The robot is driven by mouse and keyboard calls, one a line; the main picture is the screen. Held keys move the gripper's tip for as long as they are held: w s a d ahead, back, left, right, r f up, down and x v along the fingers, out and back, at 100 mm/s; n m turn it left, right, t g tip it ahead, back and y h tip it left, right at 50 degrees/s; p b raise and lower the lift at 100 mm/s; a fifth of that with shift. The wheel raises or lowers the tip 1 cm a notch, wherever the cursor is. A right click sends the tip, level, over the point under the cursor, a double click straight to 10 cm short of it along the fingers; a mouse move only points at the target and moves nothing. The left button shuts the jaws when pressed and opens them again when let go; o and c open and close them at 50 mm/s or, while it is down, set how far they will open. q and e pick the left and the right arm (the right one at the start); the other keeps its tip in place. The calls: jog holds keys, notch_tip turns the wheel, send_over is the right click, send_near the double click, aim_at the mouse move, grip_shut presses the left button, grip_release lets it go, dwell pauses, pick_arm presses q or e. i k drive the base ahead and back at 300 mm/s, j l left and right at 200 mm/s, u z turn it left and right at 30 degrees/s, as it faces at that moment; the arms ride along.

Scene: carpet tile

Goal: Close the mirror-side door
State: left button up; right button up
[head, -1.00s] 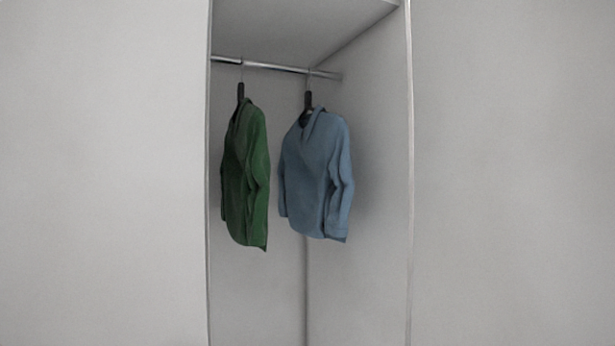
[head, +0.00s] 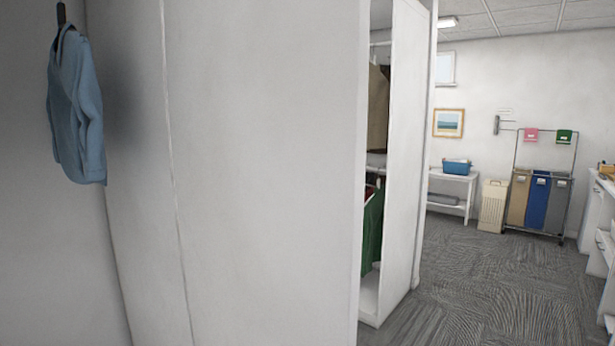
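A tall white wardrobe fills the left and middle of the head view. A broad plain white panel (head: 265,180), which looks like a sliding door, covers its middle. Right of that panel is a narrow open gap, where a brown garment (head: 378,108) and a green garment (head: 372,232) show inside. The wardrobe's white end panel (head: 405,150) bounds the gap on the right. No mirror surface shows, so I cannot tell which door is the mirror-side one. Neither gripper is in view.
Patterned grey carpet (head: 470,285) is clear right of the wardrobe. At the back are a white table (head: 455,178) with a blue basket (head: 457,167), a cream hamper (head: 492,205) and a laundry sorter (head: 540,200). A white shelf unit (head: 603,215) stands at the right edge.

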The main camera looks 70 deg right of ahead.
aim_at(268, 100)
jog(key=k+l, duration=0.1)
jog(key=l, duration=0.35)
jog(key=k+l, duration=0.15)
jog(key=l, duration=0.3)
jog(key=k+l, duration=0.1)
jog(key=l, duration=0.35)
jog(key=k+l, duration=0.1)
jog(key=l, duration=0.35)
jog(key=k+l, duration=0.1)
jog(key=l, duration=0.3)
jog(key=k+l+u, duration=0.1)
jog(key=l, duration=0.3)
